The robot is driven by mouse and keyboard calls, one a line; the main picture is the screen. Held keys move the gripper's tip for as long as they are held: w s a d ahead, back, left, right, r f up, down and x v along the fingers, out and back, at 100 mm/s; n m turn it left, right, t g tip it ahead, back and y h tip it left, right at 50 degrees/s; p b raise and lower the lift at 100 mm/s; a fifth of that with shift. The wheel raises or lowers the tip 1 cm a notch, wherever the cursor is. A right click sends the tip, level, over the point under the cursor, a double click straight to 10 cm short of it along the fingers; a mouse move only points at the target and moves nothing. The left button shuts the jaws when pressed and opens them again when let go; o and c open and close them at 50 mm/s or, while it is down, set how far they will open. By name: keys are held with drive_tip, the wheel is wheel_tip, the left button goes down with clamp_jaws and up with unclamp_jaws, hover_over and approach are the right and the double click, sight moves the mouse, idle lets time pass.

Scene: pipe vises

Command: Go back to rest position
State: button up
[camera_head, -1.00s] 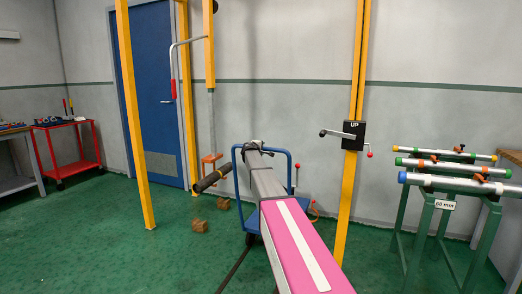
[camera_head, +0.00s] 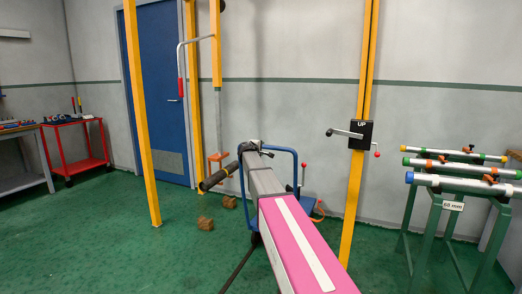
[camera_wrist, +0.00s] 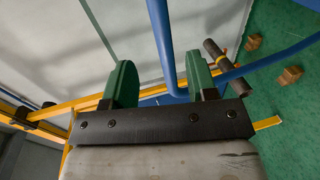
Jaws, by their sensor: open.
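In the wrist view my gripper (camera_wrist: 160,82) has its two green fingers spread wide apart with nothing held between them. A blue bar (camera_wrist: 162,40) runs through the view beyond the gap between the fingers; I cannot tell how far off it is. It looks like part of the blue-framed cart (camera_head: 297,170) in the head view. A dark cylinder (camera_wrist: 214,50) with an orange ring shows right of the fingers; it also shows in the head view (camera_head: 218,177). The fingers are not clear in the head view.
Yellow posts (camera_head: 141,120) stand at left and centre, the latter bearing a black "UP" box (camera_head: 361,134) with a crank. A green rack (camera_head: 428,229) with pipes is at right. Wooden blocks (camera_head: 205,223) lie on the floor. A red cart (camera_head: 75,146) is far left. The left floor is clear.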

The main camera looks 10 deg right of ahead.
drive_tip(key=s+a+f+m+g+y, duration=0.25)
drive_tip(key=s+f+m+g, duration=0.35)
drive_tip(key=s+f, duration=1.65)
drive_tip(key=s+a+f+m+g+y, duration=0.1)
drive_tip(key=s+f, duration=0.3)
drive_tip(key=s, duration=0.5)
drive_tip(key=s+a+f+m+g+y, duration=0.2)
drive_tip(key=s+a+f+g+y, duration=0.1)
drive_tip(key=s, duration=0.6)
drive_tip(key=s+a+f+m+g+y, duration=0.1)
drive_tip(key=s+f, duration=0.4)
drive_tip(key=s, duration=0.5)
drive_tip(key=shift+a+f+m+g+y, duration=0.15)
drive_tip(key=shift+a+m+g+y, duration=0.25)
drive_tip(key=shift+a+g+y, duration=0.7)
drive_tip(key=shift+a+h, duration=0.15)
drive_tip(key=shift+h, duration=0.1)
